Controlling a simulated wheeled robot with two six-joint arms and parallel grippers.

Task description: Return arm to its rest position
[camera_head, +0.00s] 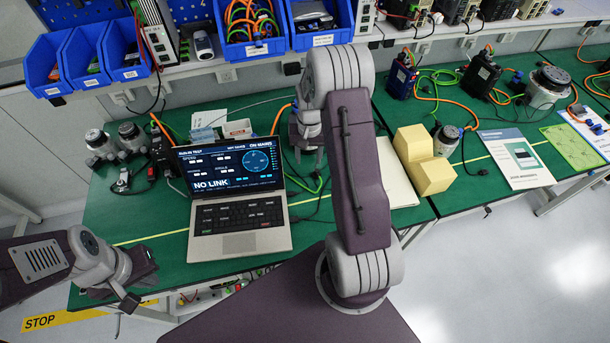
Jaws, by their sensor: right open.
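My right arm (352,170) stands folded in the middle of the camera_head view, its upper link rising from my base to a bent elbow. My left arm comes in from the lower left. My left gripper (135,285) is low near the front left corner of the green bench (150,225). I cannot make out the gap between its dark fingers.
An open laptop (240,215) reading "NO LINK" stands between the grippers. Actuators (130,138) sit at the back left. Yellow blocks (425,165), a leaflet (515,160) and a green plate (573,147) lie at the right. Blue bins (85,58) and orange cables (280,118) are behind.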

